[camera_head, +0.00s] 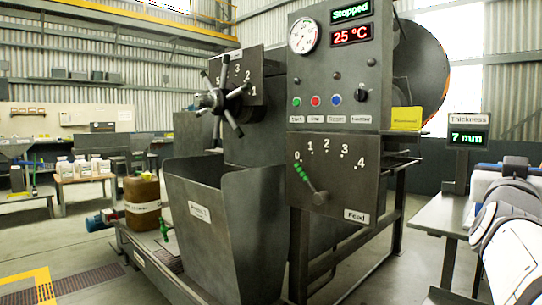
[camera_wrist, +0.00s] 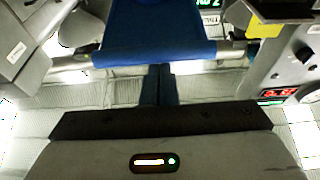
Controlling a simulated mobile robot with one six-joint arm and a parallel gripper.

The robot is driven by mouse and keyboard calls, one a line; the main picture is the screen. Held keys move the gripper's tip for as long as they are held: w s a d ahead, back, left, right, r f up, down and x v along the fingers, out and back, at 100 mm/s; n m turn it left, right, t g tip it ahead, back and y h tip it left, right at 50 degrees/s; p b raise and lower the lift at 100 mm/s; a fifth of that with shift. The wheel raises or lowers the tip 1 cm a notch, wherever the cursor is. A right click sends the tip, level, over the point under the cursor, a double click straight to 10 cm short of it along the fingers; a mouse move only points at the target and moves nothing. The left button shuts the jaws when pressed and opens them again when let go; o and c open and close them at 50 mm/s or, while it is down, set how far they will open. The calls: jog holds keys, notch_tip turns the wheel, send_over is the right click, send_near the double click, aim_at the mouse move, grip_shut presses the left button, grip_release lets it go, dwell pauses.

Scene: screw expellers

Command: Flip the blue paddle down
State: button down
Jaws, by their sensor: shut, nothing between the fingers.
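The blue paddle (camera_wrist: 155,38) is a wide flat blue panel across the top of the wrist view, which looks upside down. It hangs between grey rod-like mounts at its two sides. My gripper (camera_wrist: 160,70) is shut and empty, its dark narrow fingers pointing at the paddle's near edge. The fingertips overlap or lie very close to that edge; I cannot tell whether they touch. In the head view only a thin blue strip (camera_head: 485,166), probably the paddle, shows behind my white arm at the right. My fingers are hidden there.
The screw expeller's control panel (camera_head: 333,75) reads "Stopped" and 25 °C. Below it is the feed dial (camera_head: 335,180). A "Thickness" display (camera_head: 468,137) reading 7 mm stands beside a grey table (camera_head: 436,218) at the right. A yellow plate (camera_head: 407,118) juts from the machine.

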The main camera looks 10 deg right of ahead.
notch_tip(320, 180, up, 10)
jog(key=p, duration=0.4)
jog(key=shift+f, duration=0.2)
jog(key=shift+a+h, duration=0.1)
jog(key=shift+h, duration=0.2)
